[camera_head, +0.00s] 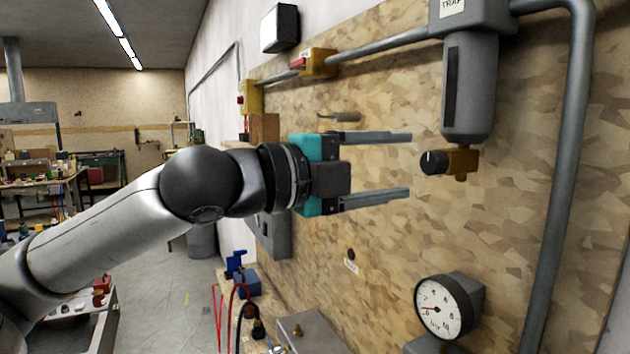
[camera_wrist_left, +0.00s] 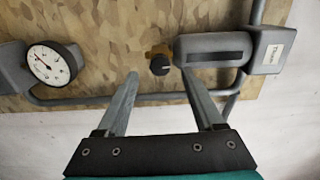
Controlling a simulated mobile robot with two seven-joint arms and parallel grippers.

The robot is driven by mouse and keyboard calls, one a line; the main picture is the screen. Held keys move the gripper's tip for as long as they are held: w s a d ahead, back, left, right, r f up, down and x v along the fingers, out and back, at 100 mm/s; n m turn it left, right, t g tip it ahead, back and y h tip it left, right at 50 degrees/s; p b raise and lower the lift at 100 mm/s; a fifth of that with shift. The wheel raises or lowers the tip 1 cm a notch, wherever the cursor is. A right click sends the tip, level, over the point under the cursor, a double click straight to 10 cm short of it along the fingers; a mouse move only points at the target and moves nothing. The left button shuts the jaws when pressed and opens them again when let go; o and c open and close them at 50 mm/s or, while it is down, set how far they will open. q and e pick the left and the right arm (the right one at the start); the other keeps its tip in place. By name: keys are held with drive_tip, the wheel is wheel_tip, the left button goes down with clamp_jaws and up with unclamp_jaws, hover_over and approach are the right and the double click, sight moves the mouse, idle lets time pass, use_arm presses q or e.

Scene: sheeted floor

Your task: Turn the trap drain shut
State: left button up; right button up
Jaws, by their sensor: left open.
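The trap (camera_head: 472,85) is a grey cylinder with a dark slot, fixed to the wooden board under a head labelled TRAP. Below it sits the trap drain, a brass body (camera_head: 461,161) with a round black knob (camera_head: 434,162) facing left. My left gripper (camera_head: 410,165) is open and empty, its two fingers pointing at the knob, one higher and one lower, with a gap before the knob. In the left wrist view the knob (camera_wrist_left: 160,66) shows beyond and between the fingertips (camera_wrist_left: 158,72). The trap (camera_wrist_left: 210,48) lies to its right there. My right gripper is not in view.
A pressure gauge (camera_head: 443,307) sticks out below the drain. A grey pipe (camera_head: 566,160) runs down right of the trap. A yellow and red valve (camera_head: 319,63) sits on the upper pipe. A small handle (camera_head: 344,117) is on the board behind my gripper.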

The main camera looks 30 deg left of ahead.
use_arm(q)
drive_tip(key=v, duration=1.1)
idle(0.5)
idle(0.5)
